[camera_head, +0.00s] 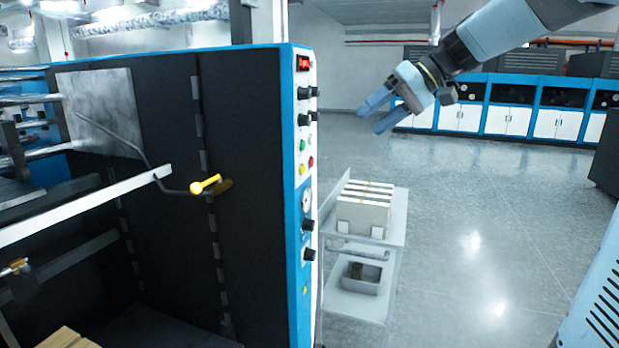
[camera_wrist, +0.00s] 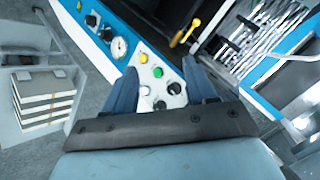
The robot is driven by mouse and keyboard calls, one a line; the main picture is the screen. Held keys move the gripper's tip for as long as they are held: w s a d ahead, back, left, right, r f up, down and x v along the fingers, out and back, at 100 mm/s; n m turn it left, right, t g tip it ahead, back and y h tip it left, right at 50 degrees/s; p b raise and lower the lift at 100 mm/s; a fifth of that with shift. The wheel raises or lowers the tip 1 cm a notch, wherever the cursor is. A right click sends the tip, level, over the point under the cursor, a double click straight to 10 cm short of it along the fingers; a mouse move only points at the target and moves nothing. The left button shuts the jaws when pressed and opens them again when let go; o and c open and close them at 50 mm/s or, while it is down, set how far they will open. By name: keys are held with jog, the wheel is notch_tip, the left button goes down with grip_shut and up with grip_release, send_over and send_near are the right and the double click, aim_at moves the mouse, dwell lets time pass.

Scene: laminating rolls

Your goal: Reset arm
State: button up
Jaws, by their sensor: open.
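My gripper (camera_head: 377,113) is in the upper right of the head view, at the end of my light blue arm. Its two blue fingers point down and left and are spread apart with nothing between them. It is in the air, right of the machine's control panel (camera_head: 304,150) and above the small cart. In the wrist view my gripper (camera_wrist: 160,88) shows both fingers apart, with the panel's knobs and buttons beyond them. The yellow-handled crank (camera_head: 207,185) on the machine's dark front is clear of my gripper; it also shows in the wrist view (camera_wrist: 185,33).
The blue-framed laminating machine (camera_head: 170,190) fills the left. A grey cart (camera_head: 395,225) holds a stack of pale blocks (camera_head: 363,210) and a lower bin (camera_head: 361,277). Blue and white cabinets (camera_head: 510,120) line the back. The floor right of the cart is open.

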jog(key=s+d+f+m+t+h, duration=0.1)
jog(key=s+d+f+h, duration=0.3)
jog(key=s+f, duration=0.4)
jog(key=s+d+f+m+t+h, duration=0.2)
jog(key=s+d+f+m+h, duration=0.2)
jog(key=s, duration=0.9)
notch_tip(320, 180, down, 4)
jog(key=shift+d+r+t+h, duration=0.1)
jog(key=shift+d+t+h, duration=0.2)
jog(key=shift+d+h, duration=0.45)
